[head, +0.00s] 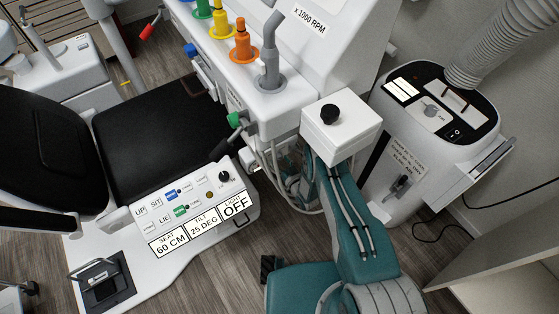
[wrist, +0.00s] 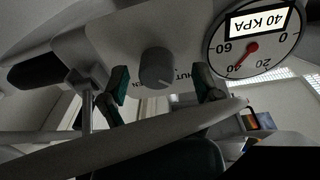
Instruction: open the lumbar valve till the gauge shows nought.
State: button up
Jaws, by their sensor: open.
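In the wrist view a round grey knob (wrist: 157,68) sits on a pale surface, with partly hidden lettering beside it, of which "HUT" shows. The round white gauge (wrist: 222,52) stands to its right, its red needle near 40. A label (wrist: 265,20) there reads 40 KPA. My gripper (wrist: 162,92) is open, its dark fingers with teal pads on either side of the knob in the picture. I cannot tell how far they are from it, and no contact shows. I cannot make out my gripper or the gauge in the head view.
The black chair (head: 150,135) is left; a white hose unit (head: 435,125) is right. Wood floor shows between them.

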jog(key=shift+w+d, duration=0.1)
jog(key=shift+d, duration=0.15)
jog(key=shift+a, duration=0.1)
grip_shut()
